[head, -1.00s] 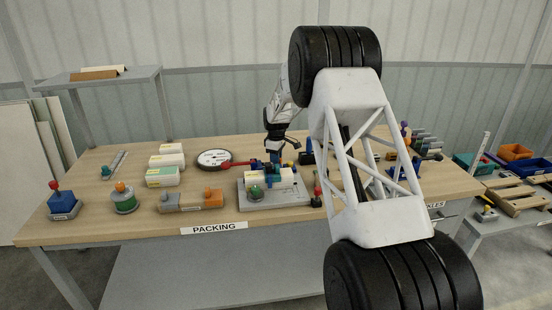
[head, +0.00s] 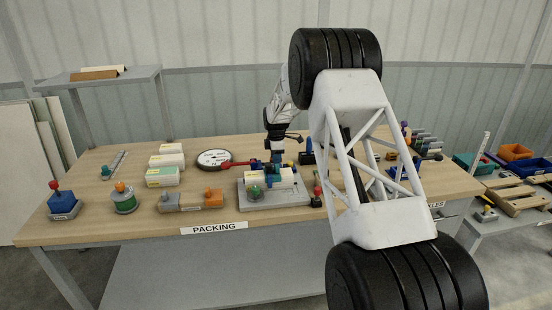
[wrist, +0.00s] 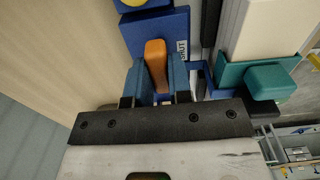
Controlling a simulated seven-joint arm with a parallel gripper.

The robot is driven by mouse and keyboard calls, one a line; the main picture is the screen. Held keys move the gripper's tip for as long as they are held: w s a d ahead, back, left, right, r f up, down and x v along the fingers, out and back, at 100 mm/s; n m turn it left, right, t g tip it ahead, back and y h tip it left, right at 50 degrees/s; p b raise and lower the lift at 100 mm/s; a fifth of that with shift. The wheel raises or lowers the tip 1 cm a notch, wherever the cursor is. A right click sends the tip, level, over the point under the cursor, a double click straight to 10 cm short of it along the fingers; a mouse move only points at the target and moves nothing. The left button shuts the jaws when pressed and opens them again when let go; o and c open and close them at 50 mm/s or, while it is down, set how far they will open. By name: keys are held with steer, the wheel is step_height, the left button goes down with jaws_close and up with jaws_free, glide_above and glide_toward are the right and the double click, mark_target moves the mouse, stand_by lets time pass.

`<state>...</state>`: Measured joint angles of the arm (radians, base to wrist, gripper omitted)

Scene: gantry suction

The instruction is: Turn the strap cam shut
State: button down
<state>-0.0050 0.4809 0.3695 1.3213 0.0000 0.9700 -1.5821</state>
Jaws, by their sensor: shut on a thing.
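The strap cam shows in the wrist view as an orange lever (wrist: 156,50) beside a blue block (wrist: 172,32) that carries a partly hidden label ending in "UT". My gripper (wrist: 156,72) has its two blue fingers on either side of the lever and is shut on it. In the head view my gripper (head: 277,158) points down at the back of a grey fixture plate (head: 262,203). The lever is too small and hidden to make out there. A cream block (wrist: 265,28) with a teal part (wrist: 262,78) lies to the right in the wrist view.
A red-handled tool (head: 235,163) and a round dial (head: 212,158) lie left of the fixture. Cream boxes (head: 163,177) stand farther left. A dark tool with a red top (head: 317,195) stands close to the plate's right end.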

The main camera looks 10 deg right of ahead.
steer(key=c, duration=1)
jaws_free()
steer(key=shift+c, duration=0.2)
steer(key=shift+r, duration=3.9)
